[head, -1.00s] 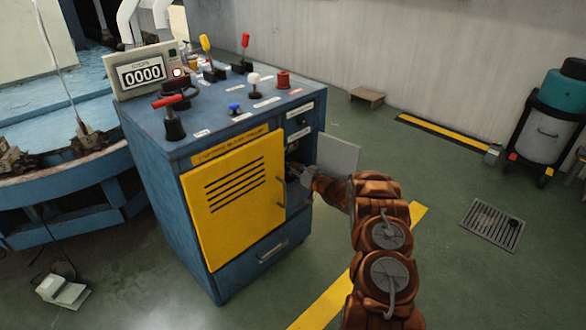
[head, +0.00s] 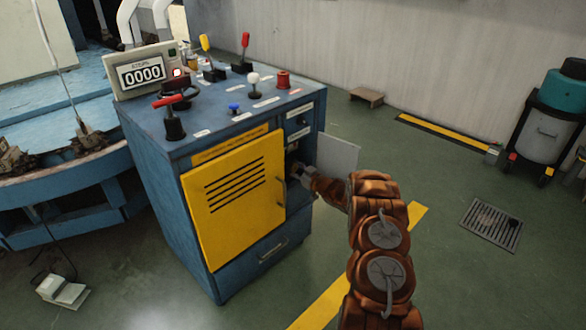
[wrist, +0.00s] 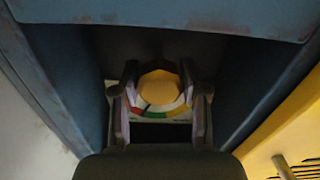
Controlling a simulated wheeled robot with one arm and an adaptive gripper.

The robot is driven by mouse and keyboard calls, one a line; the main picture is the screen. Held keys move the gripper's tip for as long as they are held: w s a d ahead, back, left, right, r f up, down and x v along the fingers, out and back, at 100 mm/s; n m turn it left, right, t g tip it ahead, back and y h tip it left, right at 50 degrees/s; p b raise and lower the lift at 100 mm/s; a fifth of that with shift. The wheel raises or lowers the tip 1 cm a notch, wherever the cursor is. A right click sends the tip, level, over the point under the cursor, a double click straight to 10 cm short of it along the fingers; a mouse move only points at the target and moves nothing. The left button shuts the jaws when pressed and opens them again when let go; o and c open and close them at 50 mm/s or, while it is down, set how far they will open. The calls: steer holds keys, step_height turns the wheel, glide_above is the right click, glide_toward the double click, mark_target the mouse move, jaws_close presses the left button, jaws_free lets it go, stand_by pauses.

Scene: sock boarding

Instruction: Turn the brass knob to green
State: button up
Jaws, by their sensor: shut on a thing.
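The brass knob (wrist: 158,88) sits inside the open compartment of the blue cabinet, in the middle of the wrist view. A pale dial (wrist: 160,116) with coloured bands, including green, red and yellow, curves along the knob's near side. Which band the knob points to cannot be told. My gripper (wrist: 159,82) is shut on the knob, one finger on each side. In the head view my gripper (head: 300,172) reaches into the compartment, and the knob is hidden there.
The blue cabinet (head: 160,190) carries a yellow louvred door (head: 238,222) left of the opening. A small grey open door (head: 338,157) stands right of it. Levers and buttons stand on top, with a counter (head: 142,73) reading 0000.

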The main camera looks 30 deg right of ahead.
steer(key=n, duration=0.3)
steer(key=shift+n, duration=0.3)
steer(key=shift+n+b, duration=0.3)
steer(key=shift+n, duration=1.6)
steer(key=shift+r, duration=0.1)
steer(key=o, duration=1.2)
steer(key=shift+c, duration=0.2)
steer(key=v, duration=1.2)
